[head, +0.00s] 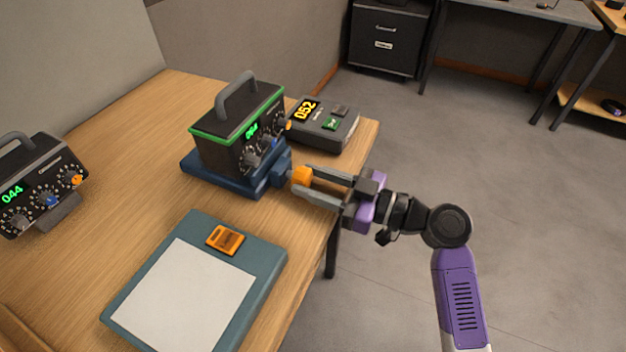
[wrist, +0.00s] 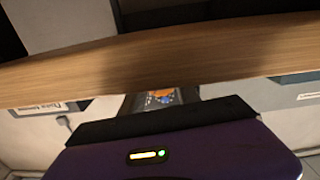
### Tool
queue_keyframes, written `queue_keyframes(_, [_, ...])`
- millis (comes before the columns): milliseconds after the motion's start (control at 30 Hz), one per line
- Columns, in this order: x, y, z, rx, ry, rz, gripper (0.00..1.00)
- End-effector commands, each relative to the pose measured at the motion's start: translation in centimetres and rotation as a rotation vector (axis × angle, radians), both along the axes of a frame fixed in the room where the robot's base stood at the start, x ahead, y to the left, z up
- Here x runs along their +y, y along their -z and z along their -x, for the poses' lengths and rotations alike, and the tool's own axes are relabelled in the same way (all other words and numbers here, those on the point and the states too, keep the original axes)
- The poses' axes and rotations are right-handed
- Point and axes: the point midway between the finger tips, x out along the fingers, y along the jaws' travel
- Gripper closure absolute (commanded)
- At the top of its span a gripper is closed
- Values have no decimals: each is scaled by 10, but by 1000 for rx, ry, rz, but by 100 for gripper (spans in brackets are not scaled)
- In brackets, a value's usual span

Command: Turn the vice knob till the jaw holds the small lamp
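The vice is a blue base (head: 225,180) on the wooden table, with an orange knob (head: 302,176) at its right end, near the table edge. A dark box with green trim (head: 235,135), a handle, dials and a green display stands on it. I cannot make out a separate small lamp, or whether the jaw touches the box. My gripper (head: 300,178) reaches in from the right, its two grey fingers on either side of the knob. Whether they press on it cannot be told. The wrist view shows mostly the purple gripper body and the wooden table edge (wrist: 160,60); no fingertips show there.
A dark unit with a yellow display (head: 325,125) sits close behind the knob. Another dial box (head: 40,185) stands at the left. A teal board (head: 270,262) with a white sheet and orange tag lies in front. Open floor (head: 520,200) is at the right.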

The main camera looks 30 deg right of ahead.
Motion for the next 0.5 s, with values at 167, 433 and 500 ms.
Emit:
queue_keyframes(167, [0, 0, 0, 2, 0, -2, 100])
queue_keyframes(433, [0, 0, 1, 107, 0, -146, 100])
queue_keyframes(500, [0, 0, 1, 137, 0, -186, 100])
